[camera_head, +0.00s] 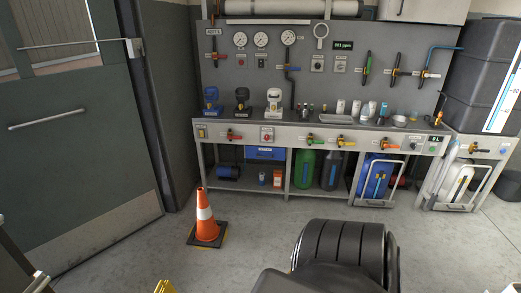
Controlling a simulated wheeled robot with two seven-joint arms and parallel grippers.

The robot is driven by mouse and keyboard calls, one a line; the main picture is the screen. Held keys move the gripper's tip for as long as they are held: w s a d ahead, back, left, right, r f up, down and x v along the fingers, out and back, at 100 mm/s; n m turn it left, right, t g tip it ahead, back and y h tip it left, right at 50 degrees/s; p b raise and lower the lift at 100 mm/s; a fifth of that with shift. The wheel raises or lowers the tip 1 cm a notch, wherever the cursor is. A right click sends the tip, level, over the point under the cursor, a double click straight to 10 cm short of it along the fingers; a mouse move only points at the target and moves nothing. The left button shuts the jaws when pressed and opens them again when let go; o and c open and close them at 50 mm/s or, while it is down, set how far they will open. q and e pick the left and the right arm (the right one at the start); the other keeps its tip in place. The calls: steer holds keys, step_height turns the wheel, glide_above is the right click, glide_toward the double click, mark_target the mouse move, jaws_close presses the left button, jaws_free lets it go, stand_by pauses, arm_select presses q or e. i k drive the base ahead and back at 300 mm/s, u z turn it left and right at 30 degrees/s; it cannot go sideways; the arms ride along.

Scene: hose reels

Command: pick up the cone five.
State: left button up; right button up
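One orange traffic cone (206,229) with a white band stands upright on the grey floor, left of the middle of the head view. Its square dark base (193,241) lies flat on the floor. I see no number on it, so I cannot tell whether it is cone five. No other cone shows. Neither of my grippers can be made out in this view, and nothing touches the cone.
A grey workbench (268,146) with gauges, valves and bottles stands behind the cone. A dark green door (85,170) is at the left. A large black ribbed shape (342,245) fills the bottom middle. A yellow piece (164,287) shows at the bottom edge. Floor around the cone is clear.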

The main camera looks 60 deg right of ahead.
mark_target(207, 230)
steer(key=z, duration=2.4)
steer(key=i, duration=1.2)
steer(key=z, duration=0.7)
